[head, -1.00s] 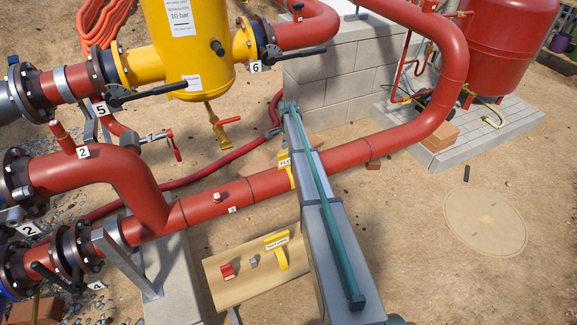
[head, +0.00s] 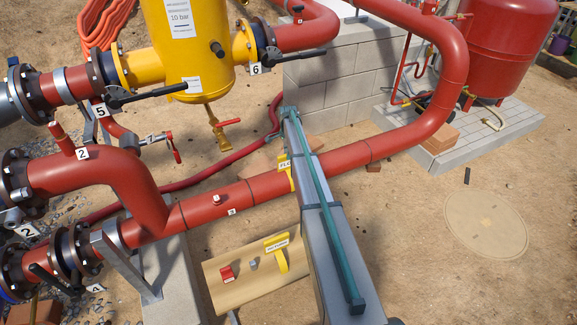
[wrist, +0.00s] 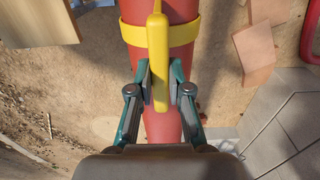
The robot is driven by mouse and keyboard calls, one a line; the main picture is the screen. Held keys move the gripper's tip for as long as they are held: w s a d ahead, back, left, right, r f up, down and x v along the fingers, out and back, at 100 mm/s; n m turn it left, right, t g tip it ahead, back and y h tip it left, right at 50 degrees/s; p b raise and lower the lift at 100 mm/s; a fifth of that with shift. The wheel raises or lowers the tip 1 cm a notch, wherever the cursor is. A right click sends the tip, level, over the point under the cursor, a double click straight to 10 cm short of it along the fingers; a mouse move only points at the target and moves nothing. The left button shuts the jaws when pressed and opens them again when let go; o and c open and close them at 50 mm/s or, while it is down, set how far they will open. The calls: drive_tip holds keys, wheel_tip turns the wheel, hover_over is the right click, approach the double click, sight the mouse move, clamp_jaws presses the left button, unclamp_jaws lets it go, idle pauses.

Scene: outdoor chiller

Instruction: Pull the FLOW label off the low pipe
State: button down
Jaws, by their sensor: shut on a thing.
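The yellow FLOW label (head: 285,170) sits on the low red pipe (head: 238,195) in the head view, its lettering partly cut off from sight. In the wrist view the label (wrist: 158,40) stands up edge-on from the pipe (wrist: 162,125), with a yellow band (wrist: 183,35) around the pipe. My gripper (wrist: 159,88) is shut on the label, one grey pad on each side of it. The label and band still look seated on the pipe. In the head view I cannot make out the fingers.
A tan board (head: 225,290) with another yellow label (head: 277,248) and a red piece (head: 227,273) lies below the pipe. Concrete blocks (head: 335,85) stand behind it. A yellow vessel (head: 190,55) and upper pipework are at left.

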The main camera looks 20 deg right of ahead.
drive_tip(key=shift+r, duration=0.2)
idle(0.3)
drive_tip(key=shift+r, duration=0.25)
drive_tip(key=shift+r, duration=0.3)
drive_tip(key=shift+r+p, duration=1.15)
drive_tip(key=shift+r, duration=2)
drive_tip(key=c, duration=1.7)
unclamp_jaws()
clamp_jaws()
drive_tip(key=shift+f, duration=0.1)
